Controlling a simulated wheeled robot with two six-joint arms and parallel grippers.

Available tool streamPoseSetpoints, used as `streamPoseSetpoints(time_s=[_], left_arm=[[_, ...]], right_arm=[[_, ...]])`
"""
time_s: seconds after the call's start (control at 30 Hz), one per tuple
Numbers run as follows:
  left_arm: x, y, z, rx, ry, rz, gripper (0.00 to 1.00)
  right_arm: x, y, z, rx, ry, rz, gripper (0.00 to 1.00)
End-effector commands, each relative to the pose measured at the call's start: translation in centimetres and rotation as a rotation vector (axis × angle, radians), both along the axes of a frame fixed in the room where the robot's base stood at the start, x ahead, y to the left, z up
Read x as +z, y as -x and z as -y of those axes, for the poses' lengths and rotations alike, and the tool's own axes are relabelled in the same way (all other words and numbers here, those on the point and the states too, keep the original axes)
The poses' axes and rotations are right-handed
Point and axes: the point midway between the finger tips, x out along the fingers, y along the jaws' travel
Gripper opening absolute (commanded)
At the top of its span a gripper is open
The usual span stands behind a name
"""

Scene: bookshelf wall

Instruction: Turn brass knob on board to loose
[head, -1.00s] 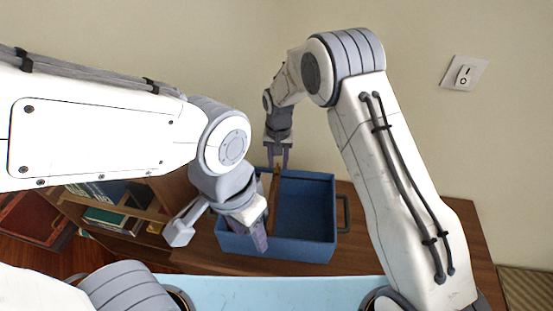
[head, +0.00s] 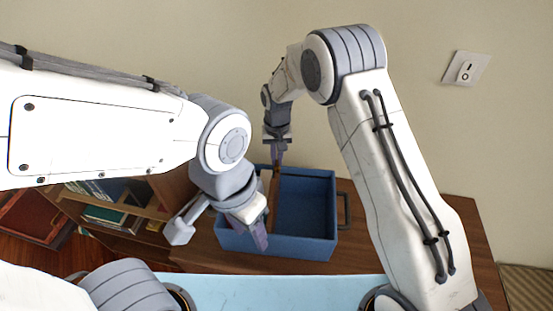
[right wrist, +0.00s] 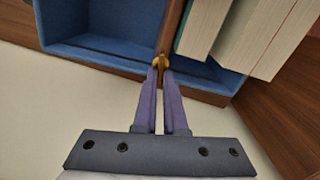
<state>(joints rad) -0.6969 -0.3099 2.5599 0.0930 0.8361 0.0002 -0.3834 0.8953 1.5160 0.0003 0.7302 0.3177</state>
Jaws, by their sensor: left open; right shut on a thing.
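The brass knob (right wrist: 161,61) sits at the end of the brown board (right wrist: 173,30) in the right wrist view. My right gripper (right wrist: 161,68) is shut on the knob, with its purple fingers on either side of it. In the head view my right gripper (head: 278,161) points down at the far end of the board (head: 274,186), and the knob is too small to make out there. My left gripper (head: 260,236) is open at the near left wall of the blue box (head: 303,249). Its arm hides part of the box's left compartment.
The blue box stands on a wooden top (head: 368,240), divided by the board. In the right wrist view several pale books (right wrist: 218,28) stand on one side of it, and the other side looks empty. A handle (head: 346,210) juts from the box. A wall switch (head: 466,69) is at upper right.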

Motion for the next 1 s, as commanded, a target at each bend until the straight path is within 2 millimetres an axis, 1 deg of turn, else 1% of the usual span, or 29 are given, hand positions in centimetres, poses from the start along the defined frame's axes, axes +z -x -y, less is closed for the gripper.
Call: streamPoseSetpoints(time_s=[0.03,0.4,1.0], left_arm=[[-0.4,0.0,0.0,0.001,0.000,0.000,0.50],[-1.6,0.0,0.0,0.003,0.000,0.000,0.50],[-3.0,0.0,0.0,0.002,0.000,0.000,0.50]], right_arm=[[-0.1,0.0,-0.1,0.039,-0.001,0.001,0.00],[-0.1,0.1,-0.5,0.388,0.000,0.002,0.00],[0.0,0.5,-0.8,0.956,0.001,0.001,0.00]])
